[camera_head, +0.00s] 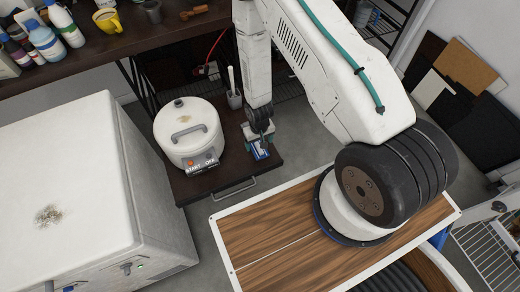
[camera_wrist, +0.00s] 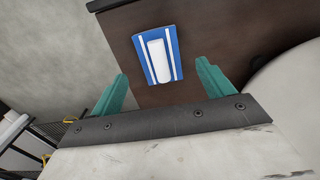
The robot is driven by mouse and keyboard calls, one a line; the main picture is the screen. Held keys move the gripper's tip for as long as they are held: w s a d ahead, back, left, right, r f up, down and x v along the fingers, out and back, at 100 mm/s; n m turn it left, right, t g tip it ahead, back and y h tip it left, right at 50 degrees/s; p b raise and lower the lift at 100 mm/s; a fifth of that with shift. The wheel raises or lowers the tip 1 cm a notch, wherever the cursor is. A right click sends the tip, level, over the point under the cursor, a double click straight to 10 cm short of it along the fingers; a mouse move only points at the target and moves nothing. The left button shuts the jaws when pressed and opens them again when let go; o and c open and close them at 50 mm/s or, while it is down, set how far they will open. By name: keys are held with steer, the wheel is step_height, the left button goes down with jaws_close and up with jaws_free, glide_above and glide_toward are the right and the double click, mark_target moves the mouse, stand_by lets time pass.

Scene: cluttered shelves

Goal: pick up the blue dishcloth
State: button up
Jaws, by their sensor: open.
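The blue dishcloth (camera_wrist: 157,36) lies on a dark brown shelf board (camera_wrist: 205,30), with white stripes along its sides and a white patch in its middle. It also shows in the head view (camera_head: 261,154), partly hidden by my gripper. My gripper (camera_wrist: 162,69) is open and empty, its two teal fingers apart. In the wrist view the cloth lies beyond the fingertips, between their lines. In the head view my gripper (camera_head: 260,138) points down over the cloth. I cannot tell how large the gap between them is.
A white round cooker (camera_head: 188,130) stands left of the cloth on the same board. A grey utensil holder (camera_head: 234,99) stands behind. A large white box (camera_head: 65,180) is at the left. An upper shelf (camera_head: 110,35) holds bottles and a yellow mug (camera_head: 107,21).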

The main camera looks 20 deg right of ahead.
step_height(320, 180, down, 4)
steer(key=shift+f, duration=0.25)
steer(key=shift+c, duration=0.3)
steer(key=c, duration=1)
steer(key=shift+r, duration=0.1)
steer(key=shift+r, duration=0.9)
steer(key=shift+s+r, duration=0.25)
steer(key=shift+r, duration=0.2)
steer(key=shift+s+r, duration=0.2)
steer(key=shift+r, duration=0.25)
steer(key=s+r, duration=0.1)
steer(key=s, duration=1.4)
steer(key=shift+r, duration=0.15)
